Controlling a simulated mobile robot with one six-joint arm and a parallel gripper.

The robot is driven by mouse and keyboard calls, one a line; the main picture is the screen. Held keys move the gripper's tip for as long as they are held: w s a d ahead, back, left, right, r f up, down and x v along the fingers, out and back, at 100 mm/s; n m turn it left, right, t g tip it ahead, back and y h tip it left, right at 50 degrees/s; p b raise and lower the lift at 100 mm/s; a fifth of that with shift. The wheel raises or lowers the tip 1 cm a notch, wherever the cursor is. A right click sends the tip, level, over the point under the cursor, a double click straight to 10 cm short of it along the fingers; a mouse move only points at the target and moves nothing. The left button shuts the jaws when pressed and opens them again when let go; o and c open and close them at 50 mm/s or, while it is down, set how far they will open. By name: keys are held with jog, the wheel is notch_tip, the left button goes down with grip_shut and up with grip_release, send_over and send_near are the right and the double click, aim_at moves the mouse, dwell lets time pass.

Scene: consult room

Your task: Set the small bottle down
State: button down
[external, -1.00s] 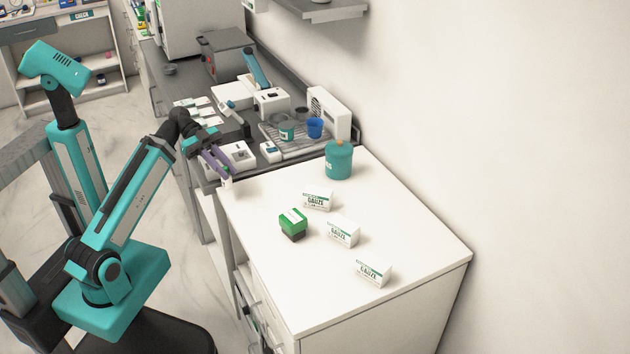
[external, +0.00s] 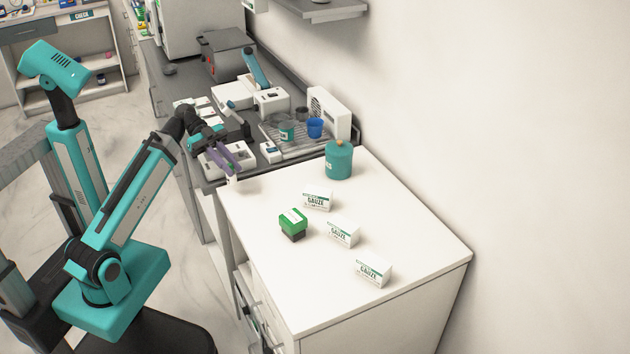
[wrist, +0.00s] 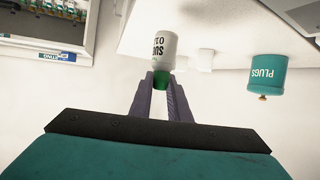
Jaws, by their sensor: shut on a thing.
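My gripper (external: 229,160), with purple fingers, is shut on the small bottle (wrist: 163,51). In the wrist view the bottle is white with dark lettering and a green cap, and the fingers hold it around the cap end. In the external view only a small pale part of the bottle (external: 234,178) shows below the fingertips, near the back left corner of the white counter (external: 400,232). I cannot tell whether the bottle touches the counter or hangs just above it.
A teal jar (external: 339,161) marked PLUGS stands at the counter's back; it also shows in the wrist view (wrist: 267,72). Several gauze boxes (external: 318,200) and a green box (external: 293,222) stand mid-counter. Beyond is a grey bench with a blue cup (external: 315,128). The counter's front left is clear.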

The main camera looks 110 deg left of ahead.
jog(key=w+a+r+m+g+h+p, duration=0.2)
jog(key=w+p, duration=1)
jog(key=p, duration=0.4)
jog(key=w+d+r+m+h+p, duration=0.1)
jog(key=w+d+m+p, duration=0.1)
jog(key=w+d+p, duration=0.3)
jog(key=shift+r+g+h+p, duration=0.25)
jog(key=shift+g+h+p, duration=0.15)
jog(key=shift+p, duration=1.2)
jog(key=shift+w, duration=0.1)
jog(key=shift+f+p, duration=0.65)
jog(key=shift+f, duration=1.6)
jog(key=shift+f+p, duration=0.55)
jog(key=shift+f, duration=1.2)
jog(key=shift+f, duration=0.15)
